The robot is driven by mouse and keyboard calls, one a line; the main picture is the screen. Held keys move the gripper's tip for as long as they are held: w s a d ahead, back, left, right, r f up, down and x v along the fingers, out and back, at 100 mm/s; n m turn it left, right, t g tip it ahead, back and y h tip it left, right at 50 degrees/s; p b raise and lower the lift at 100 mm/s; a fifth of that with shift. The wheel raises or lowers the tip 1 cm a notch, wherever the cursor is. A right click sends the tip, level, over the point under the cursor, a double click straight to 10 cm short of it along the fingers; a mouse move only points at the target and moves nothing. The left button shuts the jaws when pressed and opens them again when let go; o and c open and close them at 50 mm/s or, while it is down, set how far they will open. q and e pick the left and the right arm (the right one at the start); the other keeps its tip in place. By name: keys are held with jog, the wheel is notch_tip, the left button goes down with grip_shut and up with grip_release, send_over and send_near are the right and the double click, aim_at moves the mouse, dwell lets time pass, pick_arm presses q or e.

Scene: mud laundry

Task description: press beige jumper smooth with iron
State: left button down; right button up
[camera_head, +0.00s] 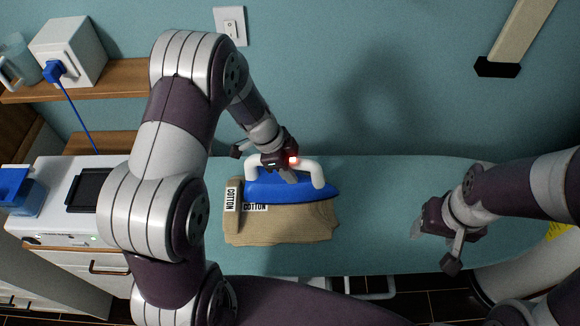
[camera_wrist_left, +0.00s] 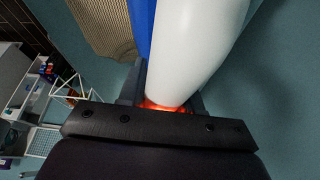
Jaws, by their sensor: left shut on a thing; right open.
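The beige jumper (camera_head: 285,224) lies folded on the teal ironing board (camera_head: 375,225), with "COTTON" labels at its left side. The iron (camera_head: 318,190), blue with a white handle, is over the jumper's back part; I cannot tell whether its sole touches the cloth. My left gripper (camera_head: 287,174) is shut on the iron's white handle. In the left wrist view the handle (camera_wrist_left: 190,50) runs between the fingers, with the blue body and a strip of the jumper (camera_wrist_left: 105,28) behind it. My right gripper (camera_head: 446,248) is open and empty over the board's right part.
A white unit (camera_head: 70,225) with a dark pad stands at the left, with a blue-topped container (camera_head: 18,190) on it. A wooden shelf (camera_head: 130,75) holds a white box (camera_head: 68,50) with a blue plug and cord. The board is clear right of the jumper.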

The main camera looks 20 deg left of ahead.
aim_at(294, 159)
pick_arm(q)
jog(key=shift+s+f, duration=0.15)
jog(key=shift+s, duration=0.05)
jog(key=shift+w+r, duration=0.15)
jog(key=shift+r, duration=0.35)
notch_tip(294, 159, up, 5)
jog(key=shift+w+f+p, duration=0.1)
jog(key=shift+p, duration=1.05)
jog(key=shift+r, duration=0.3)
jog(key=shift+w, duration=0.1)
